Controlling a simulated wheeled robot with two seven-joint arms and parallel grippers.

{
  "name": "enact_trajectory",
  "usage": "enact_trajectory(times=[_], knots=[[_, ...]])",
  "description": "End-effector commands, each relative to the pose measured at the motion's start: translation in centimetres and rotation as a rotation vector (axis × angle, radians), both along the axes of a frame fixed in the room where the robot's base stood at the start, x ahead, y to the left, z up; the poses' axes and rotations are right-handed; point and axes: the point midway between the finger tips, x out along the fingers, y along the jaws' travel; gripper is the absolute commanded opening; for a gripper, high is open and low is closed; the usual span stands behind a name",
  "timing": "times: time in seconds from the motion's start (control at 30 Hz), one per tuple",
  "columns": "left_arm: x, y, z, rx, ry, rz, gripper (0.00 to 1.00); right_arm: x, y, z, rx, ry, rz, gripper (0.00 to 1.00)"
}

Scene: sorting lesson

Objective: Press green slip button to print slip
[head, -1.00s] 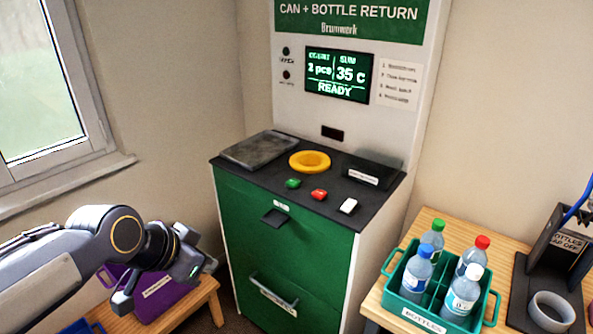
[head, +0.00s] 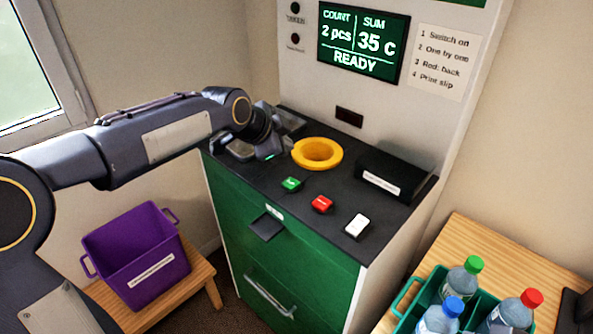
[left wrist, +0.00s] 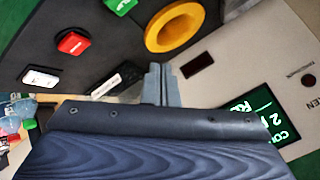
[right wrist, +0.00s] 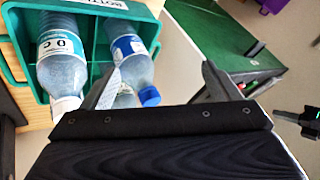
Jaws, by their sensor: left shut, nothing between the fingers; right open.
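The green button (head: 291,184) sits on the machine's dark top, near the front edge, left of the red button (head: 322,204) and white button (head: 357,226). In the left wrist view the green button (left wrist: 121,4) is cut by the top edge. My left gripper (head: 268,152) is above the top's left part, behind and left of the green button, apart from it. Its fingers (left wrist: 160,84) are together and empty. The screen (head: 363,42) reads 2 pcs, 35 C, READY. My right gripper (right wrist: 163,86) is open, near the bottles, out of the head view.
A yellow ring (head: 317,153) and a black labelled box (head: 395,174) stand behind the buttons. A purple crate (head: 140,255) is on a low wooden stand at left. A teal bottle crate (head: 408,296) with several bottles stands on a wooden table at right.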

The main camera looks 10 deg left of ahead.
Motion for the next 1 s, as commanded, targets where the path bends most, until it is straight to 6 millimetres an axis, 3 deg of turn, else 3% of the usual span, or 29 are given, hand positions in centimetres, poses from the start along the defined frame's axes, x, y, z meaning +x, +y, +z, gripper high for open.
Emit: enact_trajectory(times=[0.57,0.77,1.0], knots=[[0.4,-0.3,-0.4,0.007,-0.009,-0.012,0.00,0.0,0.0,-0.3,0.000,0.000,0.000,0.83],[0.4,-0.3,-2.1,0.007,-0.007,-0.012,0.00,0.0,0.0,-1.6,0.000,0.000,0.000,0.83],[0.4,-0.3,-5.5,0.006,-0.007,-0.013,0.00,0.0,0.0,-4.2,0.000,0.000,0.000,0.83]])
